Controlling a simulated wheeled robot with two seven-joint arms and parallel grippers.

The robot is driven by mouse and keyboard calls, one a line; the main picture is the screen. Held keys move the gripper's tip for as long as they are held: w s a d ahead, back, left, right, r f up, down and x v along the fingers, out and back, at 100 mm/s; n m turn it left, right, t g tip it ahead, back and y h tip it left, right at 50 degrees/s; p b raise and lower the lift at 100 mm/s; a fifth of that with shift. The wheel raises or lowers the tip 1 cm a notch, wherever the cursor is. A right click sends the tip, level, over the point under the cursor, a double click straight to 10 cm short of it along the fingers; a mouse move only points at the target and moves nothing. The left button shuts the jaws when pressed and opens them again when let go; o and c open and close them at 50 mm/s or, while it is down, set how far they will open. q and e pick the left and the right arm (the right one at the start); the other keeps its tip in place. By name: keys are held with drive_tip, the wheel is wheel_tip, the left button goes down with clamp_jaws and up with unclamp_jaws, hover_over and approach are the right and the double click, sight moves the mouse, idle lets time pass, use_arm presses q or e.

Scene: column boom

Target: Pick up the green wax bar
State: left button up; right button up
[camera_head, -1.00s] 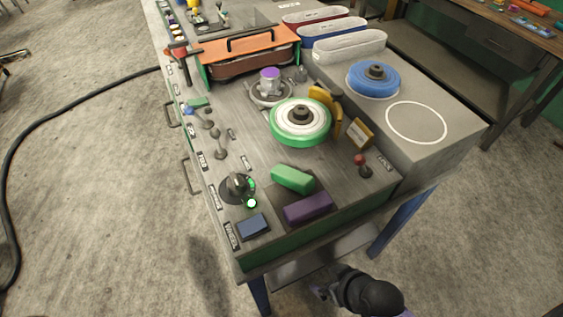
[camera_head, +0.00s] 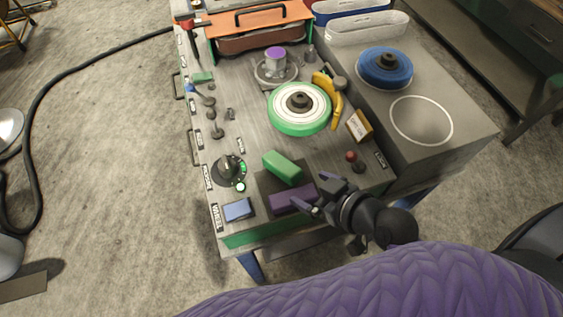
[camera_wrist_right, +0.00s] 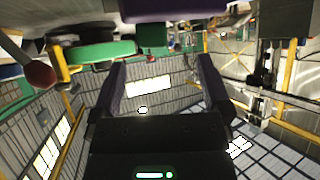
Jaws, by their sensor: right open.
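The green wax bar (camera_head: 283,167) lies on a dark pad near the front of the workbench, behind a purple bar (camera_head: 292,199). My right gripper (camera_head: 318,193) is at the right end of the purple bar, to the right of and nearer than the green bar. It is open with nothing between its fingers. In the right wrist view, the open fingers (camera_wrist_right: 163,85) show below the purple bar (camera_wrist_right: 172,9). The green wax bar (camera_wrist_right: 152,36) shows just beyond it. My left gripper is not in view.
A green-rimmed wheel (camera_head: 300,108) stands behind the green bar. A dark dial (camera_head: 229,168) and a blue block (camera_head: 238,209) are to the left. A red knob (camera_head: 351,156) and a small yellow-edged box (camera_head: 359,126) are to the right.

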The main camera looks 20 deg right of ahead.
sight(285, 165)
drive_tip(key=shift+w+d+t, duration=0.25)
drive_tip(key=shift+w+t, duration=0.15)
drive_tip(key=shift+w, duration=0.45)
drive_tip(key=b+x, duration=0.1)
drive_tip(key=x, duration=0.8)
drive_tip(key=shift+s+a, duration=0.15)
drive_tip(key=shift+a, duration=0.05)
clamp_jaws()
